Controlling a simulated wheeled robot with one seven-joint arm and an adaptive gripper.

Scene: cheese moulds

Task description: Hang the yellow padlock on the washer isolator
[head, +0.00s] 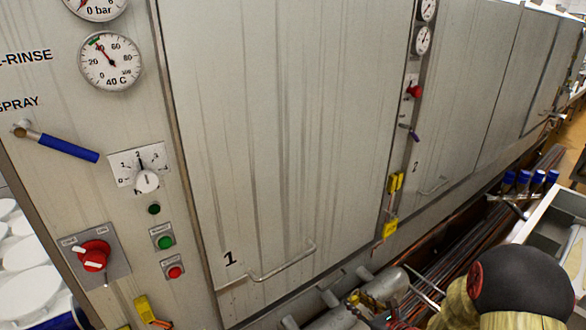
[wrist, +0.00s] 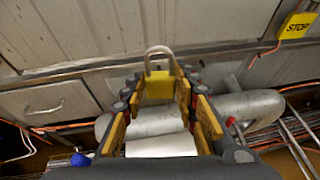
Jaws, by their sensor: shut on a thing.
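The yellow padlock (wrist: 158,88) is between the fingertips of my gripper (wrist: 157,98) in the wrist view, its grey shackle pointing up and away from me. I cannot tell whether the shackle is open. My gripper (head: 370,302) shows at the bottom of the head view, low in front of the machine, partly cut off by the frame. The washer isolator is probably the red rotary switch (head: 93,257) on a grey plate at the lower left of the head view, on the panel left of door 1. My gripper is well to its right and apart from it.
Grey pipes (wrist: 255,106) run low along the machine's front. Door 1's handle (head: 284,264) sticks out from the panel. A yellow STOP box (wrist: 298,25) hangs at upper right in the wrist view. A second red switch (head: 414,91) sits on the farther panel.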

